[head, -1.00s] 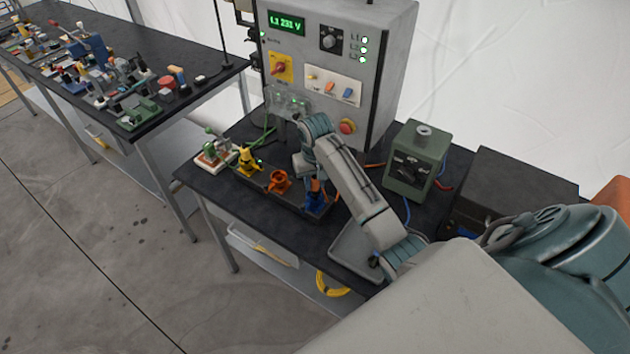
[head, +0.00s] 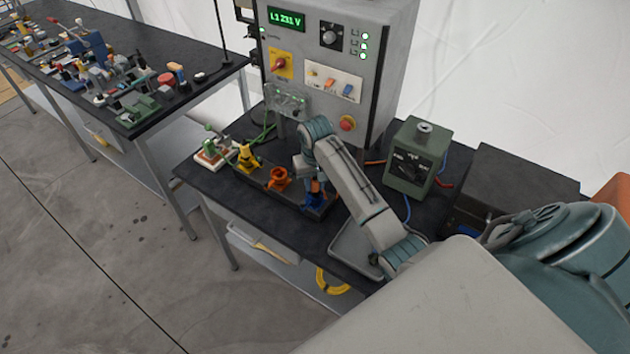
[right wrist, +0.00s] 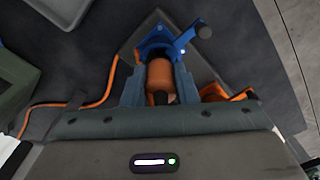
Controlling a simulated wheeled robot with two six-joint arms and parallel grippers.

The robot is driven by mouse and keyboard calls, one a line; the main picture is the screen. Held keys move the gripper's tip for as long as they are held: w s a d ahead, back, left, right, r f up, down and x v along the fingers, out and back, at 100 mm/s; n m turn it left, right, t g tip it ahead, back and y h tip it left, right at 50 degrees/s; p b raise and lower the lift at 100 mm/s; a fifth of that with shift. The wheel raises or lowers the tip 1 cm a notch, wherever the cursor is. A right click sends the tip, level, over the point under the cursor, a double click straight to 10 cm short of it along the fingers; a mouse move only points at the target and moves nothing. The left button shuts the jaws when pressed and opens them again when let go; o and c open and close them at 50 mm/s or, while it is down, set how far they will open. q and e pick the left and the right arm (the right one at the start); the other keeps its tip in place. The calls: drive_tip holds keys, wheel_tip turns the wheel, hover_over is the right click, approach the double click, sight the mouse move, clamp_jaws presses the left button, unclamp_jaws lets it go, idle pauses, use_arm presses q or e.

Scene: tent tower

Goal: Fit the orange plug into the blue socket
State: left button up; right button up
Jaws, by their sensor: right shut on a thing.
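The blue socket (head: 313,207) stands at the right end of a dark socket strip on the table. In the right wrist view the blue socket (right wrist: 158,34) shows its ring and a side lever ending in a dark knob. My right gripper (head: 315,186) is at the blue socket, coming from above. It is shut on the orange plug (right wrist: 160,80), whose body shows between the two fingers. The plug's far end meets or overlaps the blue ring in the picture; how deep it sits is hidden. My left gripper is not in view.
An orange socket (head: 278,179) and a yellow one (head: 247,160) stand left of the blue socket. A grey control cabinet (head: 385,60) rises behind, a green box (head: 415,160) stands at right, and a grey tray (head: 350,248) lies in front. An orange cable (right wrist: 108,80) lies nearby.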

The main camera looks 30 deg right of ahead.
drive_tip(key=shift+f, duration=0.45)
drive_tip(key=o, duration=1.1)
